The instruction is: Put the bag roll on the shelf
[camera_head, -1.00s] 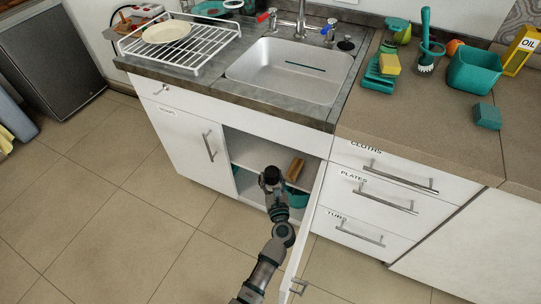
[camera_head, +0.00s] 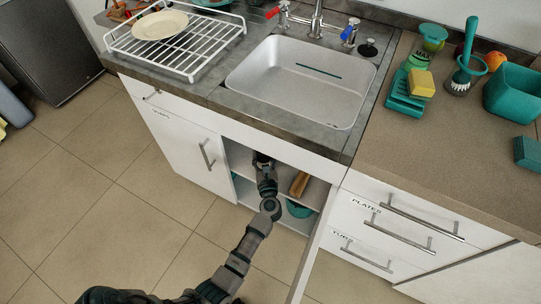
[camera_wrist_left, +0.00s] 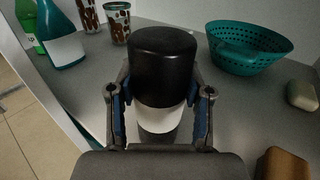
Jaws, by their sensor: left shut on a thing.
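The bag roll (camera_wrist_left: 165,68) is a black cylinder with a white band. In the left wrist view it stands between the two fingers of my left gripper (camera_wrist_left: 162,112), which is shut on it. In the head view my left gripper (camera_head: 263,162) reaches inside the open cabinet under the sink, and the roll is hardly visible there. The grey shelf (camera_wrist_left: 232,112) lies below the roll in the wrist view. I cannot tell whether the roll's base touches it. My right gripper is not in view.
A teal colander (camera_wrist_left: 248,47), a pale soap-like piece (camera_wrist_left: 302,95) and a brown block (camera_wrist_left: 285,163) are to the right of the roll. Patterned cups (camera_wrist_left: 118,20) and a teal bottle (camera_wrist_left: 62,40) are at upper left. The open cabinet door (camera_head: 309,250) stands right of my arm.

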